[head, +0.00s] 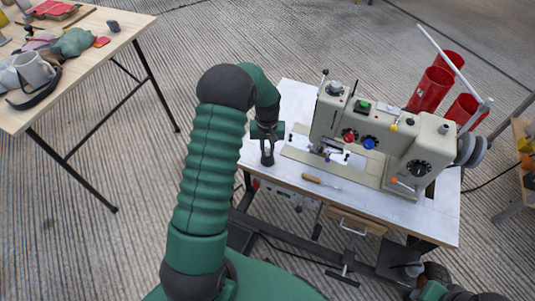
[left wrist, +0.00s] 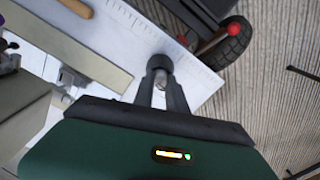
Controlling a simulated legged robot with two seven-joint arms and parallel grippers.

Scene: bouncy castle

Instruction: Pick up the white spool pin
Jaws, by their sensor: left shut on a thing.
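My left gripper (head: 267,158) is low over the left part of the white sewing table, left of the sewing machine. In the left wrist view its dark fingers (left wrist: 160,70) come together around a small pale, light-grey piece, which I take to be the white spool pin (left wrist: 160,79). The fingers hide most of it, and I cannot tell whether it touches the tabletop. In the head view the piece is hidden by the gripper. Part of my right arm shows at the bottom right edge, but its fingers cannot be made out.
The beige sewing machine (head: 365,130) stands on the white table (head: 290,95). A wooden-handled tool (head: 318,182) lies near the front edge. Red cones (head: 430,88) and a slanted white rod (head: 440,48) are behind. A cluttered wooden table (head: 100,50) stands at left.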

